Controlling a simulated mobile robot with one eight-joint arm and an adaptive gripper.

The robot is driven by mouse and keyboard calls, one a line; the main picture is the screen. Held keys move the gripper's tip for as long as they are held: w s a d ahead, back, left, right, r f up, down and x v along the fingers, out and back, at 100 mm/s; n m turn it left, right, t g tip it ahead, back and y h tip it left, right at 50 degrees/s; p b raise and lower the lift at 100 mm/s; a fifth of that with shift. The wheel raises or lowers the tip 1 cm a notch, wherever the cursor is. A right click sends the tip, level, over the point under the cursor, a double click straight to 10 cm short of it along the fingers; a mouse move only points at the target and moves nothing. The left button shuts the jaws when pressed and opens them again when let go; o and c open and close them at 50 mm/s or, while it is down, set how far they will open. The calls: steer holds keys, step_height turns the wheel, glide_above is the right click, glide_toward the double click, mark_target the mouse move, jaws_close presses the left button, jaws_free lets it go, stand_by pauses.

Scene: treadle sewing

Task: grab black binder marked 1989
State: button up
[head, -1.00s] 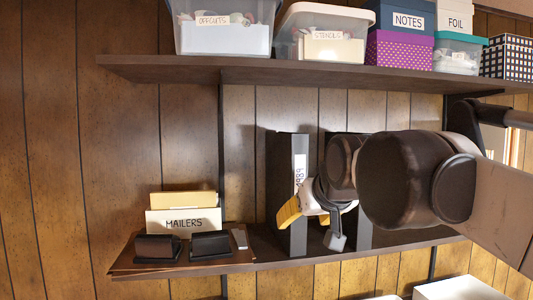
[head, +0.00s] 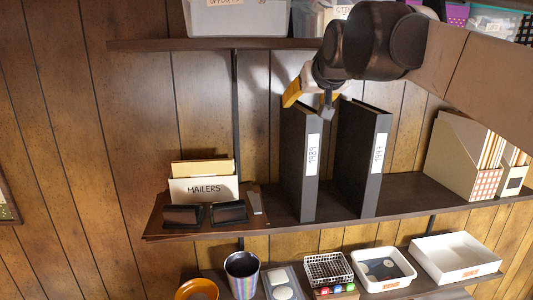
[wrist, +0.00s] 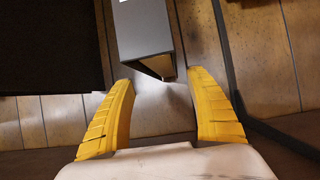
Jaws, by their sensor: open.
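The black binder marked 1989 (head: 299,165) stands upright on the middle shelf in the head view, its white label facing out. A similar black binder marked 1997 (head: 362,160) stands to its right with a gap between them. My gripper (head: 307,97) is just at the top of the 1989 binder, below the upper shelf. In the wrist view, my gripper's yellow fingers (wrist: 161,110) are open, and one dark binder (wrist: 142,33) with a bit of white label shows ahead, between and beyond the fingertips. I cannot tell whether a finger touches it.
The upper shelf (head: 160,45) with bins lies close above my gripper. A mailers box (head: 203,189) and small black holders (head: 229,212) stand left of the binders. Magazine files (head: 462,160) stand right. Cups and trays fill the lower shelf.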

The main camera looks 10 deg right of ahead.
mark_target(301, 106)
steer(key=shift+w+a+f, duration=0.15)
steer(key=shift+w+f, duration=0.1)
steer(key=p+x, duration=0.1)
steer(key=x, duration=0.3)
steer(key=shift+a+f+p, duration=0.2)
steer(key=shift+f+p, duration=0.15)
steer(key=shift+s, duration=0.15)
steer(key=shift+s+r, duration=0.1)
steer(key=c, duration=0.4)
jaws_close()
